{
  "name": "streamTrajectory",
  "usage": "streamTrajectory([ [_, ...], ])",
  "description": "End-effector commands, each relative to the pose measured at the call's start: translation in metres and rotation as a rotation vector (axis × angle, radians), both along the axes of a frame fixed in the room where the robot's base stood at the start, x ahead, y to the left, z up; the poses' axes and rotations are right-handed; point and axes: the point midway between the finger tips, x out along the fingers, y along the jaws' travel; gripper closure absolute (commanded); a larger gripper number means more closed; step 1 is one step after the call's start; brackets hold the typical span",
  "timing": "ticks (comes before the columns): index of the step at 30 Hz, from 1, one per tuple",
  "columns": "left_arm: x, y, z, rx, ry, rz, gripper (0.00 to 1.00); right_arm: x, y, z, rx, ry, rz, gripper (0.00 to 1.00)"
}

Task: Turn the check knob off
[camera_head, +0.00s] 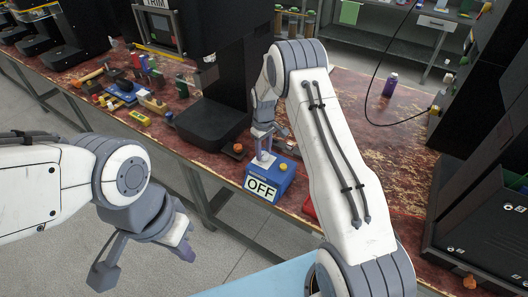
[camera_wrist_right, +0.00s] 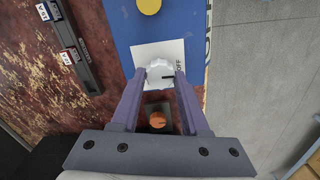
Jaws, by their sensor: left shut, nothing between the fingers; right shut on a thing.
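A blue control box (camera_head: 270,178) with a white OFF label on its front stands at the table's near edge. On its top, a pale round knob (camera_wrist_right: 159,70) sits on a white plate. A black mark on the knob points right, toward the printed OFF (camera_wrist_right: 179,66). My right gripper (camera_head: 264,155) reaches down over the box. Its purple fingers are shut on the knob, one on each side. My left gripper (camera_head: 186,252) is shut and empty, in front of the table and apart from the box.
A yellow button (camera_head: 283,168) is on the box beside the knob. An orange knob (camera_wrist_right: 157,120) lies below my right fingers in the wrist view. A black machine base (camera_head: 212,122) stands behind left. Several small parts and tools lie at left; a purple bottle (camera_head: 390,84) stands at back right.

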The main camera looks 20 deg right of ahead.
Motion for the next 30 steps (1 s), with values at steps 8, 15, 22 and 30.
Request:
streamTrajectory([
  [8,0.0,0.0,-0.0013,0.0,0.0,0.0,1.0,0.0027,0.0,0.0021,0.0,-0.009,0.052,1.0],
  [15,0.0,0.0,-0.0013,0.0,0.0,0.0,1.0,0.0029,0.0,0.0023,-0.001,-0.009,0.057,1.0],
  [22,0.0,0.0,-0.0013,0.0,0.0,0.0,1.0,0.0029,-0.0002,0.0024,-0.001,-0.009,0.056,0.28],
  [30,0.0,0.0,-0.0014,0.0,0.0,0.0,1.0,0.0012,-0.0001,0.001,0.0,-0.004,0.055,0.26],
])
